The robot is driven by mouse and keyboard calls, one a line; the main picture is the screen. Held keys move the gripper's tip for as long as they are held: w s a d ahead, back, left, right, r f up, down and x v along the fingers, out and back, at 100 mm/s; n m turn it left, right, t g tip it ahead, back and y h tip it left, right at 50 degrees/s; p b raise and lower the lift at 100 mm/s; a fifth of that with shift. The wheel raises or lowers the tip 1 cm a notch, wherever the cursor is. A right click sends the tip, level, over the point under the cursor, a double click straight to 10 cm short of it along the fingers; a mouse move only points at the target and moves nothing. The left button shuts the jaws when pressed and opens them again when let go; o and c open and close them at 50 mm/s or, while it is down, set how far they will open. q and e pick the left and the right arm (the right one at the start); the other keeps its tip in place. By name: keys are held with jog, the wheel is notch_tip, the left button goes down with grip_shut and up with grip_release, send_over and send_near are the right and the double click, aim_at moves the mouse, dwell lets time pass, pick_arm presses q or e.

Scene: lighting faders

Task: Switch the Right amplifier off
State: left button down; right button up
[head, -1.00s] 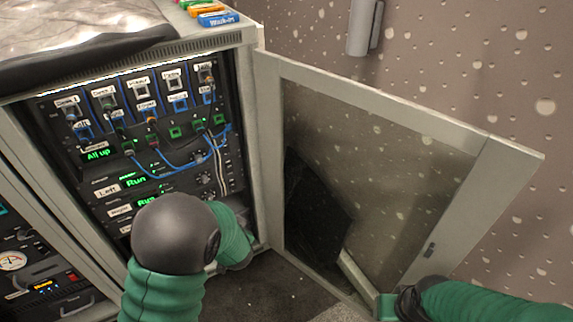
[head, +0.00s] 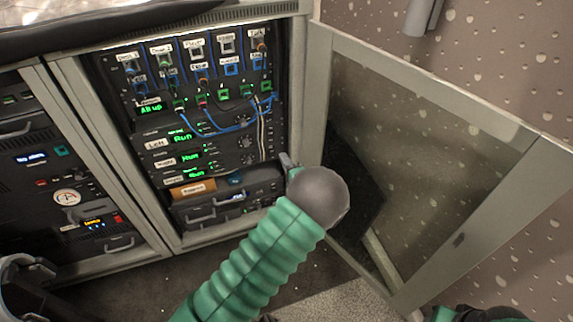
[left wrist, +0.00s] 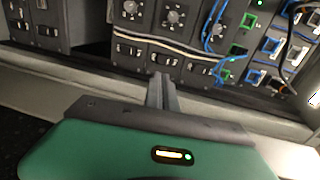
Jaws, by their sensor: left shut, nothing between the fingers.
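The amplifiers sit in the open rack as stacked dark panels with green "Run" displays. The top one is labelled "Left" (head: 157,144). The label on the middle amplifier (head: 190,158) below it is too blurred to read surely, as is the one under that. My left gripper (head: 286,160) is at the right edge of the rack opening, beside these panels. In the left wrist view its shut, empty fingers (left wrist: 161,88) point at a panel with knobs and a row of rocker switches (left wrist: 162,59). I cannot tell whether they touch anything.
The rack's glazed door (head: 425,150) stands open on the right, close to my left forearm. Blue cables (head: 215,128) hang across the upper panels. A drawer with a handle (head: 201,218) is at the rack's bottom. Another equipment bay (head: 65,170) stands to the left.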

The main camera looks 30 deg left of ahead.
aim_at(272, 138)
pick_arm(q)
jog(key=b+x, duration=0.2)
jog(key=x, duration=0.2)
jog(key=b+x, duration=0.3)
jog(key=x, duration=0.2)
jog(key=shift+w+a+f, duration=0.2)
jog(key=shift+f, duration=0.05)
jog(key=shift+w+a+r, duration=0.15)
jog(key=shift+a, duration=0.05)
